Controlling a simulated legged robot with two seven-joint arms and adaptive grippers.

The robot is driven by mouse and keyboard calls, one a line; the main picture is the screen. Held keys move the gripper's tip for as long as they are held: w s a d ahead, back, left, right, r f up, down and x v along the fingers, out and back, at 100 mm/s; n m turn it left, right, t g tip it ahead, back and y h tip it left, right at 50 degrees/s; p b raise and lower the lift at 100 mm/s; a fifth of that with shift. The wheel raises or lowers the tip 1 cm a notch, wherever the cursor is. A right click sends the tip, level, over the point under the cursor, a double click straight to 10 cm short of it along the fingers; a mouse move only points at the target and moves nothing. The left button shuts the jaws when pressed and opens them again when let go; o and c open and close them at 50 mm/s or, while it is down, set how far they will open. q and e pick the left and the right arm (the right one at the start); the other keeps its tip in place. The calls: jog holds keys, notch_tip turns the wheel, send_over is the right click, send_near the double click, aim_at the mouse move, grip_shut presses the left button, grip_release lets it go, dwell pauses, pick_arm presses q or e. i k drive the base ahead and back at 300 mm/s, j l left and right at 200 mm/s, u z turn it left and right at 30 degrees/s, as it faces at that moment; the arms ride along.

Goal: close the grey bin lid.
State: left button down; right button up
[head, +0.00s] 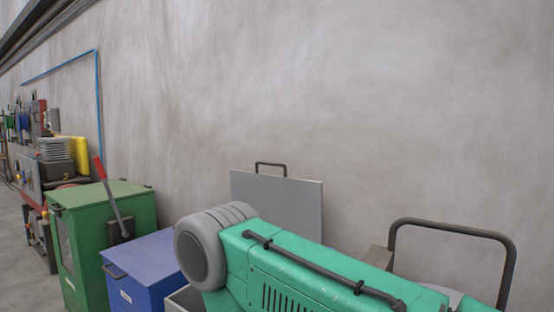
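The grey bin lid (277,200) stands open, nearly upright, in front of the wall in the head view. It is a flat grey panel with a dark handle on its top edge. A small part of the grey bin (183,301) shows at the bottom edge, just right of the blue bin. Most of the bin, its opening and the lid's lower edge are hidden in the lower middle of the view. Neither of my grippers is in view.
A blue bin (147,264) with a closed top stands left of the grey bin. A green cabinet (125,195) with a red-tipped lever (108,185) stands further left. A dark tubular handle (450,230) rises at the right. A cluttered bench (55,170) stands far left.

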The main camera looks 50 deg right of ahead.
aim_at(293, 205)
jog(key=i+z, duration=0.2)
jog(key=z, duration=0.25)
jog(key=i+j+z, duration=0.15)
jog(key=z, duration=0.3)
jog(key=i+j+z, duration=0.15)
jog(key=z, duration=0.25)
jog(key=i+j+z, duration=0.15)
jog(key=z, duration=0.3)
jog(key=j, duration=0.1)
